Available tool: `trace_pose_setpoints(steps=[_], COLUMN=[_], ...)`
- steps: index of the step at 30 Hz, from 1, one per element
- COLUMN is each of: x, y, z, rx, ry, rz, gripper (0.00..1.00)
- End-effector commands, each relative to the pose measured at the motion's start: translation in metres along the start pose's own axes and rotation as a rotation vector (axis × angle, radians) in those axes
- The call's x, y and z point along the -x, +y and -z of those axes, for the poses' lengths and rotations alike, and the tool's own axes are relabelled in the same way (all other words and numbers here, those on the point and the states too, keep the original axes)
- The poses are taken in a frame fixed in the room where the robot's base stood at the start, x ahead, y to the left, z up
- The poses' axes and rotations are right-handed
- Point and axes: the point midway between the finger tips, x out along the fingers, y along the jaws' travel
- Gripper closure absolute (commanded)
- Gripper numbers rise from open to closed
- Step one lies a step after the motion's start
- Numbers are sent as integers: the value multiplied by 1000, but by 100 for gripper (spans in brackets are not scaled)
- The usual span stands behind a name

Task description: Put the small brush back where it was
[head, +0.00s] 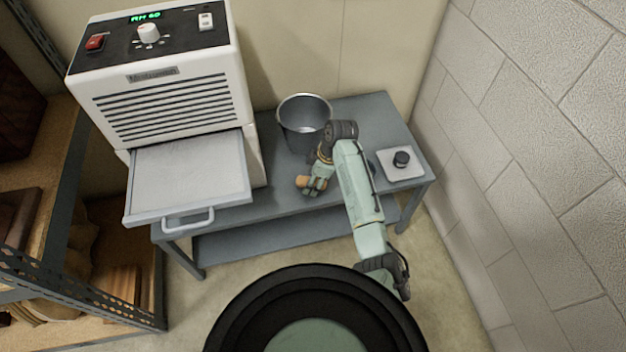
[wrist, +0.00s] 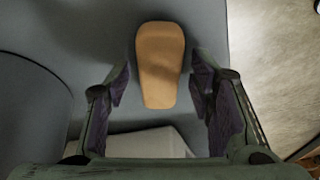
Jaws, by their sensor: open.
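A tan, rounded wooden piece, which looks like the back of the small brush (wrist: 160,62), lies over the grey table top in the wrist view. No bristles show. My gripper (wrist: 161,78) is open, with one finger on each side of the brush and a visible gap on both sides. In the head view, my gripper (head: 313,186) is low over the front part of the table, in front of the metal bucket. A small tan patch of the brush (head: 302,181) shows beside the fingers there; the rest is hidden.
The metal bucket (head: 304,123) stands close behind my gripper. A white dehumidifier (head: 170,90) with its tray drawer (head: 190,175) pulled out is on the left. A pale plate with a black knob (head: 401,163) lies right on the grey table (head: 365,112). A block wall bounds the right.

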Motion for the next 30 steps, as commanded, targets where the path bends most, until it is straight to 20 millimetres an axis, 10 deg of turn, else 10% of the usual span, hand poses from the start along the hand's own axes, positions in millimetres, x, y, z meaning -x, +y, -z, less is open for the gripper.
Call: trace_pose_setpoints(steps=[18, 30], x=[109, 120], y=[1, 0], z=[0, 0], rx=[1, 0], ry=[0, 0], rz=[-3, -1], gripper=[51, 51])
